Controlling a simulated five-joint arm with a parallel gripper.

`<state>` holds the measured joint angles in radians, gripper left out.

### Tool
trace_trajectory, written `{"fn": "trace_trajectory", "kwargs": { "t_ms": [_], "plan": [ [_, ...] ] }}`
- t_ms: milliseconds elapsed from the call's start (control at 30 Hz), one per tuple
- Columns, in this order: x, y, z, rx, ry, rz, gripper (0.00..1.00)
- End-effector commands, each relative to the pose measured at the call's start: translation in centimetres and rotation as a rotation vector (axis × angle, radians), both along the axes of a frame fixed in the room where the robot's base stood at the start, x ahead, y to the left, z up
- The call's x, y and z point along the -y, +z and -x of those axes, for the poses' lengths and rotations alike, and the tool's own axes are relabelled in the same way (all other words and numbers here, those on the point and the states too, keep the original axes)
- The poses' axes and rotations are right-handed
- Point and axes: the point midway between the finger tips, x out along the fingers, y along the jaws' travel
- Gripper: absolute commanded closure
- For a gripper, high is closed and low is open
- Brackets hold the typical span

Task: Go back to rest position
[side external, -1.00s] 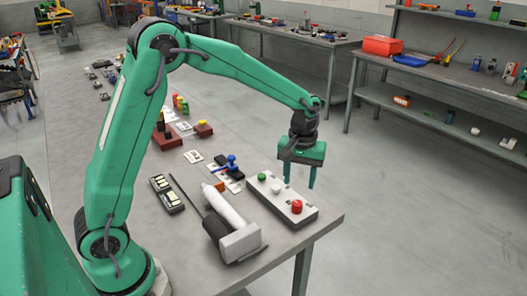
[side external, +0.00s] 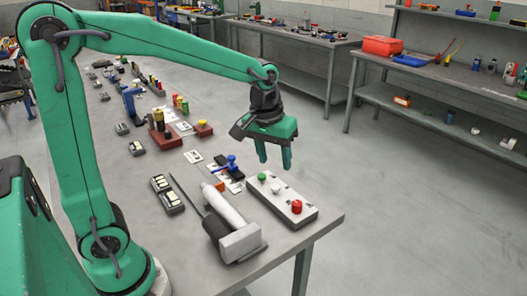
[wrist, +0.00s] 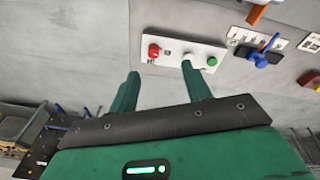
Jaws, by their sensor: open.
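My gripper (side external: 274,163) is green, open and empty. It hangs in the air above the far side of the table, behind the button box in the side view. In the wrist view its two fingers (wrist: 160,88) are apart with nothing between them. The white button box (side external: 283,203) lies on the table near its right end, with a red button (side external: 297,206), a white one and a green one (side external: 262,177). The box also shows ahead of the fingers in the wrist view (wrist: 168,50). The fingers look clear of it.
A grey and white cylindrical tool (side external: 230,218) lies near the table's front edge. A blue-handled device (side external: 231,163) and label cards sit left of the box. Red-brown blocks (side external: 165,139) stand farther back. Open floor lies beyond the table's far edge.

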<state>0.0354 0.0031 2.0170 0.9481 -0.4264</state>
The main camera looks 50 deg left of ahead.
Motion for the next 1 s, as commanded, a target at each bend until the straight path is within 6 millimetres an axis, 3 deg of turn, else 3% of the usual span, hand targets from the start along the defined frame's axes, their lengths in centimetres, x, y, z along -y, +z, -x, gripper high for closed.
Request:
{"fn": "trace_trajectory", "kwargs": {
  "t_ms": [400, 800, 1000],
  "plan": [
    [-0.8, 3.7, 7.1, 0.140, -0.159, -0.039, 0.51],
    [-1.2, 4.4, 13.5, 0.265, -0.306, -0.100, 0.51],
    [-1.3, 4.1, 15.4, 0.305, -0.355, -0.126, 0.51]
  ]
}}
